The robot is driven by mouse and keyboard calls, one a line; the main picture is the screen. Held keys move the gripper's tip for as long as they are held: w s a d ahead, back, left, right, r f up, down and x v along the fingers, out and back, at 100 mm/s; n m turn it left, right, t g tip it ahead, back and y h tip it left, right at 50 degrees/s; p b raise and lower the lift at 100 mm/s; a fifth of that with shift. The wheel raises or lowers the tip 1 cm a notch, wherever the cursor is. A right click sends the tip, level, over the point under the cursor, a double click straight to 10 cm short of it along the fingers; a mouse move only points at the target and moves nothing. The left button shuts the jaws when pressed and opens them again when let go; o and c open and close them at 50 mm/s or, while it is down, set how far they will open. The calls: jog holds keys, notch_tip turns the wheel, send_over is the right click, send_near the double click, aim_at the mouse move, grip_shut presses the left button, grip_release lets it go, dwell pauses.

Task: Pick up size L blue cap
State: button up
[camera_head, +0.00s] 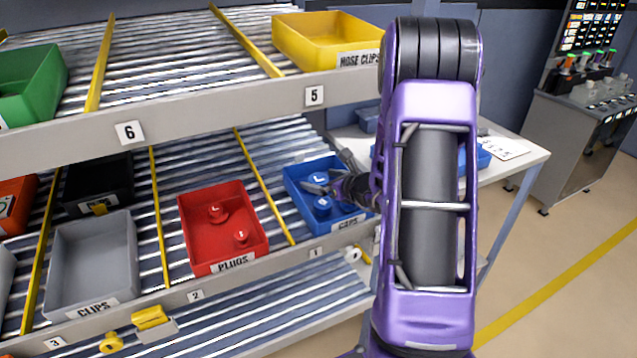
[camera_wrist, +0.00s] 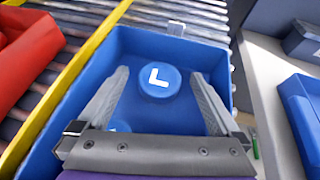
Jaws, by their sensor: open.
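The size L blue cap (camera_wrist: 160,82), round with a white L on top, sits in the blue bin (camera_wrist: 212,52) in the wrist view. My gripper (camera_wrist: 159,76) is open, and its two fingers point into the bin on either side of this cap without visible contact. A second blue cap (camera_wrist: 118,127) is mostly hidden behind my gripper's body. In the head view, the blue bin labelled CAPS (camera_head: 335,224) is on the lower shelf, with my gripper (camera_head: 322,187) over it and blue caps partly hidden below.
A red bin (camera_head: 222,255) labelled PLUGS stands to the left, past a yellow divider (camera_head: 264,187). The upper shelf (camera_head: 200,115) runs above and behind the bin. A white table (camera_head: 515,150) with blue containers stands to the right.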

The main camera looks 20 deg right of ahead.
jog(key=c, duration=1.4)
jog(key=shift+r, duration=0.1)
